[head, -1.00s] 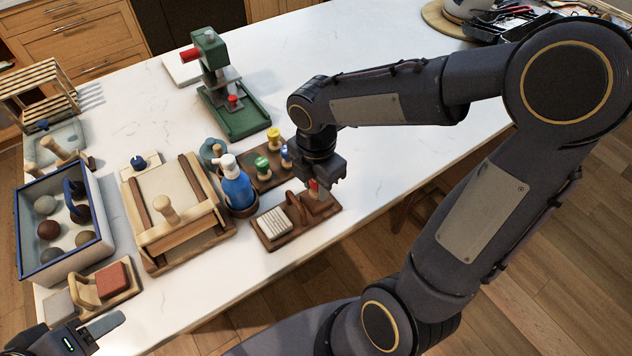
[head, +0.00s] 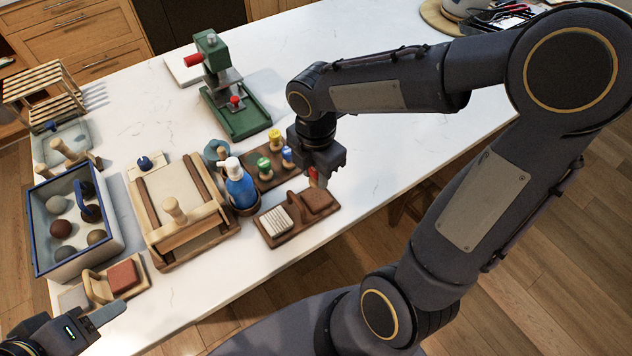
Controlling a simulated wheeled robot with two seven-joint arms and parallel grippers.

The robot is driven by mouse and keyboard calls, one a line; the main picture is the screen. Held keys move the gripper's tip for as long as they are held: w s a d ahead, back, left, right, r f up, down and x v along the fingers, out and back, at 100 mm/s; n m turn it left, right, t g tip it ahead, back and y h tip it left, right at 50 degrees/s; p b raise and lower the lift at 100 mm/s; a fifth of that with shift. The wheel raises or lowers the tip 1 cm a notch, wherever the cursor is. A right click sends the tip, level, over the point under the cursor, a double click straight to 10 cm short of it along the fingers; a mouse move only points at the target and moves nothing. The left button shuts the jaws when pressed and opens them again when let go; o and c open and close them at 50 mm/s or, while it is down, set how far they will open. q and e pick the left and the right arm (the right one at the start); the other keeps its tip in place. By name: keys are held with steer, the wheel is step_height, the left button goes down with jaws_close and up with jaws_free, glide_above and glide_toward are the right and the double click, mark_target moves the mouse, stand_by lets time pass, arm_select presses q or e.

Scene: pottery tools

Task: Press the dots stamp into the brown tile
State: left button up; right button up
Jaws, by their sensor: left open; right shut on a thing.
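My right gripper (head: 318,170) is shut on a red-handled stamp (head: 313,177). It holds it above the back edge of a small wooden tray (head: 285,235). The stamp's underside is hidden, so I cannot see its pattern. A brown tile (head: 321,202) lies in the right part of that tray, just below the stamp, which appears apart from it. A pale ribbed block (head: 275,220) lies in the left part. My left gripper (head: 105,315) is open and empty at the lower left, partly cut off by the frame.
A wooden rack (head: 266,181) with yellow, green and blue stamps stands behind the tray. A blue spray bottle (head: 240,188) is left of it. A green press (head: 235,115) stands further back. A slab-rolling frame (head: 186,252) and a bin of balls (head: 47,262) are left.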

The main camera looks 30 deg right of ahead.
steer(key=w+a+r+p, duration=0.1)
steer(key=w+a+p, duration=0.2)
steer(key=w, duration=0.7)
steer(key=p, duration=0.1)
glide_toward(254, 159)
steer(key=shift+n, duration=0.4)
steer(key=shift+f+b, duration=2.15)
steer(key=shift+f, duration=0.75)
steer(key=shift+f, duration=0.3)
steer(key=o, duration=1.1)
steer(key=shift+o, duration=0.2)
steer(key=shift+r, duration=0.1)
